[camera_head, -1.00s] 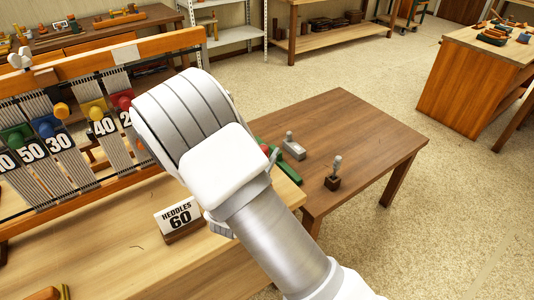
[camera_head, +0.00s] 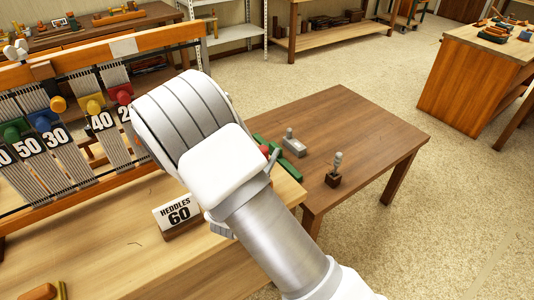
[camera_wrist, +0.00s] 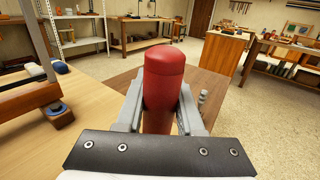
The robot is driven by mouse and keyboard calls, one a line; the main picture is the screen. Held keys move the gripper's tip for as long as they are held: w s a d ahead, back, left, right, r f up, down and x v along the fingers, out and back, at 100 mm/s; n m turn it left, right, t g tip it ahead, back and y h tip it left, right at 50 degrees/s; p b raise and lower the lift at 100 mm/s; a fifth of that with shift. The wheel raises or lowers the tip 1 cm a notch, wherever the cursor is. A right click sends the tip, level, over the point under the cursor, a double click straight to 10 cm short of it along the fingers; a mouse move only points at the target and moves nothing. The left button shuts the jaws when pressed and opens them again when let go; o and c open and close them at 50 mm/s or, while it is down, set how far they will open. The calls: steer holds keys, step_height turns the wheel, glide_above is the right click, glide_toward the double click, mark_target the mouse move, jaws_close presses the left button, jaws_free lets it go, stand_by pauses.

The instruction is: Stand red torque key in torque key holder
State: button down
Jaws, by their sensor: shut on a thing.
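In the wrist view, my gripper (camera_wrist: 162,104) is shut on the red torque key (camera_wrist: 165,75), a thick red cylinder with a rounded top. The key stands upright between the two grey fingers, and its lower part is hidden behind the wrist plate. In the head view, my own arm covers the gripper; only a bit of red (camera_head: 264,149) shows past the wrist. I cannot pick out the torque key holder with certainty in either view.
The loom (camera_head: 76,122) with coloured knobs and number cards stands at left. A "HEDDLES 60" sign (camera_head: 177,214) is on the light bench.

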steer(key=shift+f+b, duration=1.2)
steer(key=shift+f, duration=0.45)
steer(key=shift+c, duration=2.2)
jaws_free()
steer(key=p+v, duration=0.1)
steer(key=v, duration=1.6)
steer(key=shift+s+p, duration=0.25)
steer(key=shift+p, duration=0.05)
